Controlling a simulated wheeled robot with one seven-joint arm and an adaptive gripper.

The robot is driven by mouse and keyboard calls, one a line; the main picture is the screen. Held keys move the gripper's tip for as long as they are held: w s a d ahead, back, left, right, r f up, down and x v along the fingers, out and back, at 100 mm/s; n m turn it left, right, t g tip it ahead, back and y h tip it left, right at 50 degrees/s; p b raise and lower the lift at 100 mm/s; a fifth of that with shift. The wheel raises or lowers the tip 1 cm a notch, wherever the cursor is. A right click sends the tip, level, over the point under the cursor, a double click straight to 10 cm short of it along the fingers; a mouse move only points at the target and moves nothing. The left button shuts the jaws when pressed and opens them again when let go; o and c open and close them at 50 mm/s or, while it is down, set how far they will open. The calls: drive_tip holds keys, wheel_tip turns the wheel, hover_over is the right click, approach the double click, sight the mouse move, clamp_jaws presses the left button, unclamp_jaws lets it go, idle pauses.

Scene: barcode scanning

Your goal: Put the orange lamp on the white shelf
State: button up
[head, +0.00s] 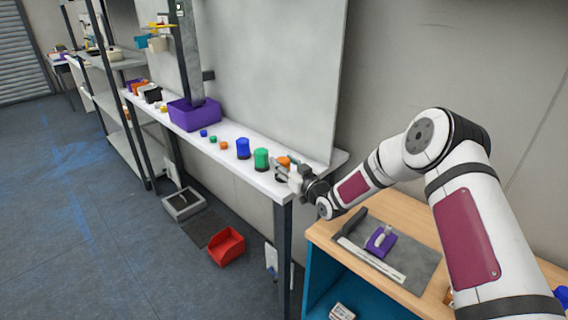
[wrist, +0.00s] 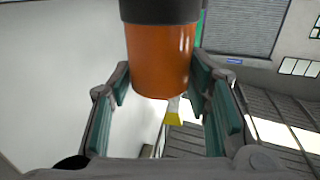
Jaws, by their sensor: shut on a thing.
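The orange lamp (wrist: 160,58) with a dark base is between the fingers of my gripper (wrist: 168,85) in the wrist view. My gripper is shut on it. In the head view only a small orange part of the lamp (head: 284,161) shows past my gripper (head: 283,172), which covers the rest. The white shelf (head: 215,152) runs along the wall, and my gripper is at its near right end. The lamp is in line with the blue and green lamps there. I cannot tell whether it touches the shelf top.
A blue lamp (head: 243,148) and a green lamp (head: 261,158) stand on the shelf just left of my gripper. A purple bin (head: 194,114) and small coloured caps are farther along. A wooden-topped bench (head: 330,228) is below my arm. A red bin (head: 227,247) is on the floor.

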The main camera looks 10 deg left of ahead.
drive_tip(key=o, duration=1.2)
drive_tip(key=shift+f, duration=0.1)
